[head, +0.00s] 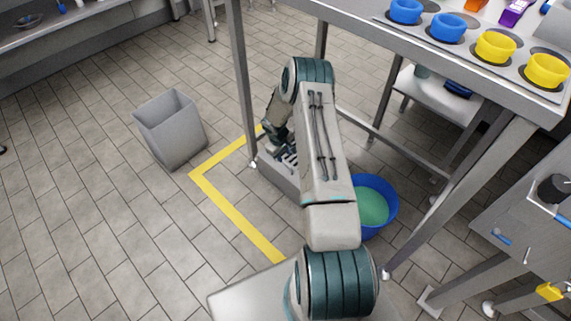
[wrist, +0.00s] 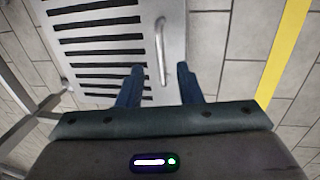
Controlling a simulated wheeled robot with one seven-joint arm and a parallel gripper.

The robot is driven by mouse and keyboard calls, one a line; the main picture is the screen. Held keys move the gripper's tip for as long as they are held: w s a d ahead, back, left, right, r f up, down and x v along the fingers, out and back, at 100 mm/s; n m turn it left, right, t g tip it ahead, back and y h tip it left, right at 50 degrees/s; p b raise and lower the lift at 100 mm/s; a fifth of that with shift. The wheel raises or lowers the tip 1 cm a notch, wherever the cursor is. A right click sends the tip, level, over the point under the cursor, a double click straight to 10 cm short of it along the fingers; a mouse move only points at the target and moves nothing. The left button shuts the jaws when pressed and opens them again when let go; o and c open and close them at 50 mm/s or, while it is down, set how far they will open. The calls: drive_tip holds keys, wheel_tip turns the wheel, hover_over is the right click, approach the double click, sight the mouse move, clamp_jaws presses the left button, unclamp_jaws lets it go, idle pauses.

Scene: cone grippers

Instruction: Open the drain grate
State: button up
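My gripper (wrist: 160,78) has two blue fingers spread apart and is empty. The handle's lower end shows between the fingertips; I cannot tell the height between them. In the head view the grate (head: 283,178) shows partly under my arm, which hides much of it and the handle.
Yellow floor tape (head: 240,222) borders the area. A grey bin (head: 172,130) stands to the left. A blue bucket with green contents (head: 372,205) stands right of my arm. Metal table legs (head: 240,90) rise close by.

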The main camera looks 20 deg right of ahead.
sight(285, 164)
drive_tip(key=f, duration=0.2)
drive_tip(key=d+f+b, duration=0.1)
drive_tip(key=f, duration=0.2)
drive_tip(key=shift+w+f+b, duration=0.15)
drive_tip(key=shift+f+b, duration=0.15)
drive_tip(key=shift+f, duration=0.05)
clamp_jaws()
